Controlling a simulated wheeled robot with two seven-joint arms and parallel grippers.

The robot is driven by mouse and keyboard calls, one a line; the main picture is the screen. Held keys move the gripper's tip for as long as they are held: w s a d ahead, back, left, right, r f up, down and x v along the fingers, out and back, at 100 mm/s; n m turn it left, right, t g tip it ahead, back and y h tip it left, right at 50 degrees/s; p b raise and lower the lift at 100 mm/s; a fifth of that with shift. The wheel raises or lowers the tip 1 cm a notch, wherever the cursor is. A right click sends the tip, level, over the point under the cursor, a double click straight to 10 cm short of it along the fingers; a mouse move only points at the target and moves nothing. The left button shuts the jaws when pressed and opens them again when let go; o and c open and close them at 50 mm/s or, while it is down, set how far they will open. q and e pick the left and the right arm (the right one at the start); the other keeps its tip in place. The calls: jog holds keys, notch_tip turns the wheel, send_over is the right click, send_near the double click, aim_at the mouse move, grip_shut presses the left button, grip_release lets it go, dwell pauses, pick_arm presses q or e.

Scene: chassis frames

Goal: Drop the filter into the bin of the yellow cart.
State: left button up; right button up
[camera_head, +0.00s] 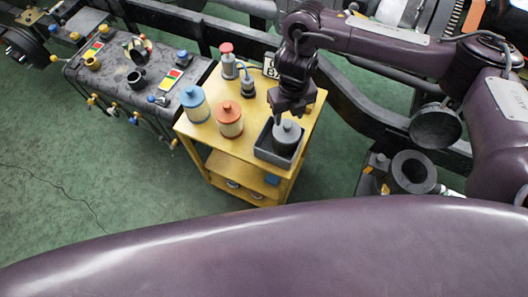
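The yellow cart (203,130) stands in the middle of the view. Its dark grey bin (262,148) is an open tray at the right front corner of the top. My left gripper is not in view.
A blue-lidded canister (194,104), an orange canister (229,117), a red-topped bottle (228,62) and a small dark part (248,86) stand on the cart. A dark workbench (110,75) is at left. Dark chassis rails (360,120) run behind. Green floor (60,170) is clear at left.

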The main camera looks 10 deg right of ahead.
notch_tip(320, 180, up, 8)
jog(key=shift+p, duration=0.45)
jog(key=shift+f, duration=0.1)
dwell(0.4)
